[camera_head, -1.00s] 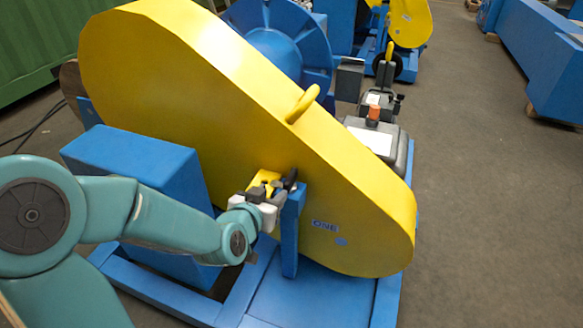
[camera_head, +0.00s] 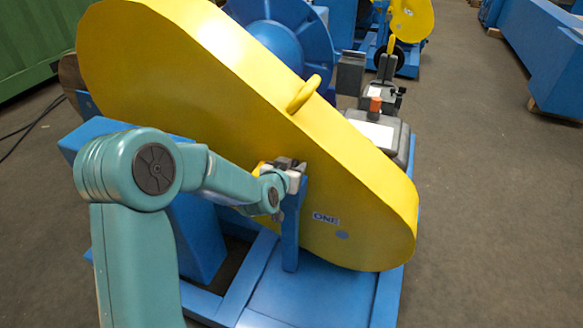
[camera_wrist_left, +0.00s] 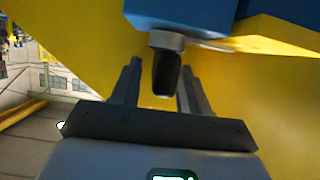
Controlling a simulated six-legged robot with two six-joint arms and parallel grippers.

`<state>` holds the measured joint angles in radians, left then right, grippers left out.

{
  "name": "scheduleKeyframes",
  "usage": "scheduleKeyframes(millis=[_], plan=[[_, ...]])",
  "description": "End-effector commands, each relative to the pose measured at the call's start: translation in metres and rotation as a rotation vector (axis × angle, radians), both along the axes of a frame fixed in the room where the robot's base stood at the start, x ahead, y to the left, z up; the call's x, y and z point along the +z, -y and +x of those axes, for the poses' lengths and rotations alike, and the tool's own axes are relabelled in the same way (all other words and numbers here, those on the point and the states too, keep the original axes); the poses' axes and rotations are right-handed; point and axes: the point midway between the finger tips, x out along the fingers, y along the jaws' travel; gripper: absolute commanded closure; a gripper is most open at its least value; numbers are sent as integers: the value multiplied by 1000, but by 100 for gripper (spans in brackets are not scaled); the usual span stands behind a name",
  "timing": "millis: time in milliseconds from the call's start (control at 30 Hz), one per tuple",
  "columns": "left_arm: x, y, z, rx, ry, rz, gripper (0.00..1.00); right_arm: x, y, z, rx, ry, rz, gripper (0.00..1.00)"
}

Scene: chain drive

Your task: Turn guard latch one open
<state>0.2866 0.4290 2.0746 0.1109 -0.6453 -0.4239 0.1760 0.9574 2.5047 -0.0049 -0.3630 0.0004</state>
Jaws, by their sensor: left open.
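The big yellow guard (camera_head: 225,85) carries the label ONE (camera_head: 325,218) near its lower right end. A blue post (camera_head: 291,232) stands in front of it. In the left wrist view, the latch's black handle (camera_wrist_left: 166,74) hangs from a grey disc (camera_wrist_left: 190,38) under the blue post (camera_wrist_left: 185,12). My left gripper (camera_head: 291,164) is at the top of the post, beside the guard. In the left wrist view, its two fingers (camera_wrist_left: 160,68) are open with the handle between them. I cannot tell whether a finger touches it. My gripper hides most of the latch in the head view.
A yellow loop handle (camera_head: 303,93) sticks out from the guard's upper edge. A blue base frame (camera_head: 305,293) lies below, and a blue block (camera_head: 200,240) stands behind my left arm. A grey box with an orange knob (camera_head: 375,104) is behind the guard.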

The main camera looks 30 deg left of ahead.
Motion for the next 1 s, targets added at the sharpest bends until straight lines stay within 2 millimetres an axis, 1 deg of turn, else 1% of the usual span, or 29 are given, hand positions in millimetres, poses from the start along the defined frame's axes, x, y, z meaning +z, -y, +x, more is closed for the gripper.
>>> scheduleKeyframes(millis=[33, 67, 100, 167, 200, 367, 567, 800, 900, 1000], plan=[[0, 0, 0, 0, 0, 0, 55, 0, 0, 0, 0, 0, 0, 34], [0, 0, 0, 0, 0, 0, 65, 0, 0, 0, 0, 0, 0, 34], [0, 0, 0, 0, 0, 0, 78, 0, 0, 0, 0, 0, 0, 34], [0, 0, 0, 0, 0, 0, 98, 0, 0, 0, 0, 0, 0, 34], [0, 0, 0, 0, 0, 0, 100, 0, 0, 0, 0, 0, 0, 34], [0, 0, 0, -2, 1, 0, 100, -1, 0, 0, 0, 0, 0, 34], [-2, 0, -1, -36, 1, 1, 100, -7, 0, 0, 0, 0, 0, 34], [-1, -2, -1, -156, -1, 3, 100, -16, 0, 0, 0, 0, 0, 34], [1, -2, -1, -228, -3, 2, 100, -11, 0, 0, 0, 0, 0, 34], [5, -3, -1, -305, -5, 0, 100, 3, 0, 0, 0, 0, 0, 34]])
